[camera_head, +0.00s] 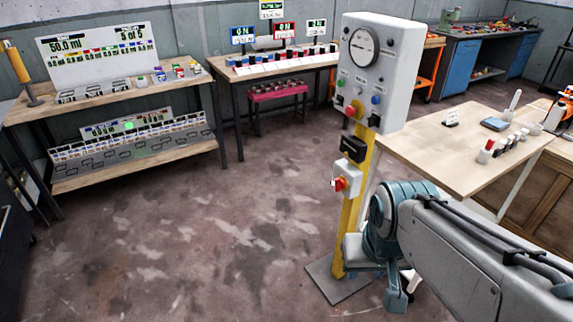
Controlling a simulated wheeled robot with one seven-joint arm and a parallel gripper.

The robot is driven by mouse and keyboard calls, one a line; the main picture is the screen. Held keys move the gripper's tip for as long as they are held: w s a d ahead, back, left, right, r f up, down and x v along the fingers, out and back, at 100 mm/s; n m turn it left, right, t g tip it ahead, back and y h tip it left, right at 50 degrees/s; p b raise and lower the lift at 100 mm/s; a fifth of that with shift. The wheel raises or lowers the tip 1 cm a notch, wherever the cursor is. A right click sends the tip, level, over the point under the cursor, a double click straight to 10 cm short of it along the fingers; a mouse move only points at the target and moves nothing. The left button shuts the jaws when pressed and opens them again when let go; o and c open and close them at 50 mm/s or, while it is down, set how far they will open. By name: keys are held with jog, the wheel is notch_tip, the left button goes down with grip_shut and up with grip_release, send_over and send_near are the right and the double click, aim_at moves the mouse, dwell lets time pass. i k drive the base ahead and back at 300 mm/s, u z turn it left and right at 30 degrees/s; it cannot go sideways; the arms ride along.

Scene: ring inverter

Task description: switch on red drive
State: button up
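A grey control box (380,75) with a round dial stands on a yellow post in the middle right. Small coloured buttons and a red knob on yellow (353,109) are on its front. On the back table, a display with a red frame (284,30) stands between a blue-framed and a dark-framed one. The end of my arm, apparently my gripper (396,298), hangs low beside the post's foot, apart from the switches. Its fingers are not clear.
A left bench (120,103) holds a white display board and small boxes, with a panel on its lower shelf. A wooden table (425,150) with small items stands behind the post on the right. The floor (200,240) at left and centre is clear.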

aim_at(339, 184)
jog(key=u, duration=0.05)
jog(key=i, duration=1.2)
jog(key=z, duration=0.85)
